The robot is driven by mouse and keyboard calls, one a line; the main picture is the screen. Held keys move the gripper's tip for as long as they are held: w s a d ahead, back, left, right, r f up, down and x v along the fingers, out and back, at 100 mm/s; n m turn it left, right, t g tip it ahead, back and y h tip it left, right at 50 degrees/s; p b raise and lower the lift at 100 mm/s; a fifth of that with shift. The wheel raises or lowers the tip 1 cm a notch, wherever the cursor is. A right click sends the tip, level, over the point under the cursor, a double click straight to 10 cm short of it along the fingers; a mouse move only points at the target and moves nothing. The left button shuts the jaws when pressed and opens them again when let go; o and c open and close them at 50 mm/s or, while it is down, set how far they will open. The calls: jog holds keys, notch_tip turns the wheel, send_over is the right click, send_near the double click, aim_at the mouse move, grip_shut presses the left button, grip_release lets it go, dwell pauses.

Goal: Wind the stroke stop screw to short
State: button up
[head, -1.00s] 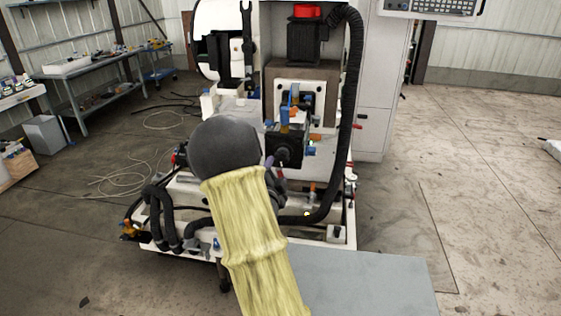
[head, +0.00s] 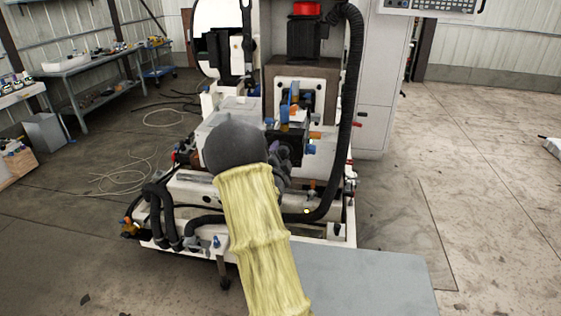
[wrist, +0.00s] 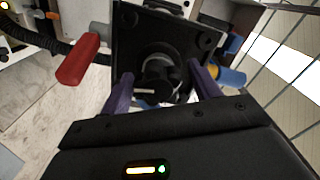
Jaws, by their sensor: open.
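In the wrist view a round black knob with a white mark (wrist: 158,90) sits at the centre of a dark square block (wrist: 128,38); it looks like the stroke stop screw. The two purple fingers of my gripper (wrist: 160,80) are spread on either side of the knob, with gaps between them and it. My gripper is open and empty. In the head view the dark block (head: 291,143) is on the front of the machine, and my arm covers most of the gripper and the knob.
A red handle (wrist: 78,60) lies left of the fingers, and blue fittings (wrist: 229,78) are close on the right. A thick black hose (head: 352,110) runs down the machine's right side. A grey plate (head: 370,280) is at the front right.

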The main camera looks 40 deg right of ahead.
jog(key=c, duration=1.2)
jog(key=shift+f+b, duration=0.1)
jog(key=shift+b, duration=0.2)
jog(key=shift+m, duration=0.3)
jog(key=shift+f+m+b, duration=0.1)
jog(key=shift+m+b, duration=1.8)
jog(key=shift+b, duration=1.35)
jog(key=shift+m+b, duration=1.9)
jog(key=shift+b, duration=1.15)
jog(key=shift+m+b, duration=0.7)
jog(key=shift+b, duration=0.3)
